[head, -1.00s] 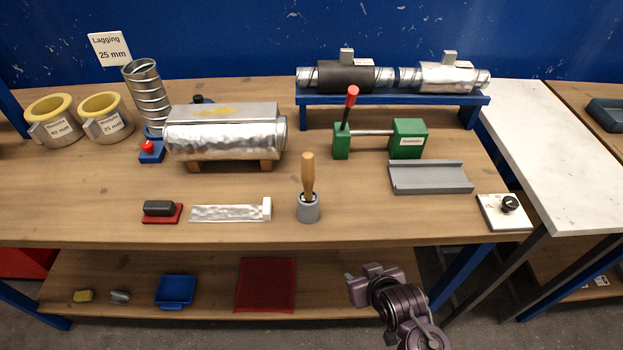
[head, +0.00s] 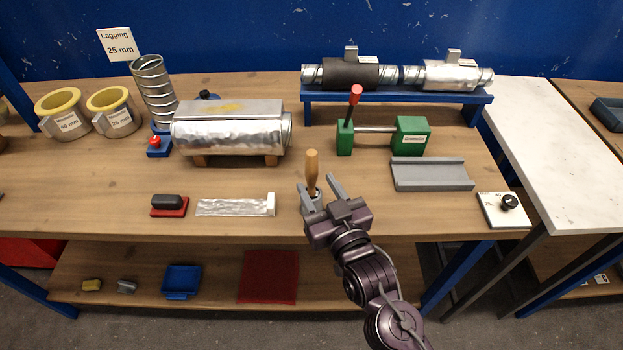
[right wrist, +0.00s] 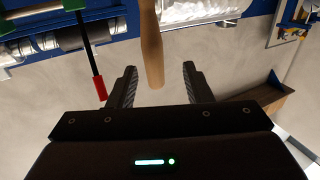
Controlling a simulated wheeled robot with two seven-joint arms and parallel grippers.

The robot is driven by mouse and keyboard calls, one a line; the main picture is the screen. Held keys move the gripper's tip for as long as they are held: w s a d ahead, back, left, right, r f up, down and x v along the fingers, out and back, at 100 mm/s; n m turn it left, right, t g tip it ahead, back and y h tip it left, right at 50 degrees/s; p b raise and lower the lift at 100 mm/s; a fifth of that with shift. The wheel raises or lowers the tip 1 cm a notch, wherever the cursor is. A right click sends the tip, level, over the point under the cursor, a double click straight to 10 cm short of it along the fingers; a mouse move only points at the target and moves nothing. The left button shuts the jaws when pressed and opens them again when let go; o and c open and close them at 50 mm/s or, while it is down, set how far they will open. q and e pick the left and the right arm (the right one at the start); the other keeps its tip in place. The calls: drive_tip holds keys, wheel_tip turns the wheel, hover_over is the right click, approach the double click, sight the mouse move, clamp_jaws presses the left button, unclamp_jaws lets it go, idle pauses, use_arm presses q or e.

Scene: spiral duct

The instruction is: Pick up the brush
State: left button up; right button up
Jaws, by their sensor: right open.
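The brush stands upright in a grey pot on the workbench, and its wooden handle (head: 312,172) points up. The pot is mostly hidden behind my right gripper (head: 320,188) in the head view. That gripper is open, with its fingers reaching forward on either side of the brush. In the right wrist view, the handle (right wrist: 152,45) comes down between the two open fingertips (right wrist: 158,82) and appears apart from both. My left gripper is not in view.
A foil strip (head: 235,207) and a red-based block (head: 169,205) lie left of the brush. A green clamp with a red-tipped lever (head: 355,95) stands behind it, near a grey channel (head: 432,176). A foil-covered duct (head: 228,135) sits behind left.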

sight(314, 171)
drive_tip(key=x, duration=0.2)
drive_tip(key=p+x, duration=0.2)
drive_tip(key=x, duration=0.1)
drive_tip(key=shift+w+d, duration=0.3)
drive_tip(key=shift+w, duration=0.15)
drive_tip(key=shift+w+a+f, duration=0.1)
drive_tip(key=shift+w+a, duration=0.05)
drive_tip(key=shift+w, duration=0.05)
clamp_jaws()
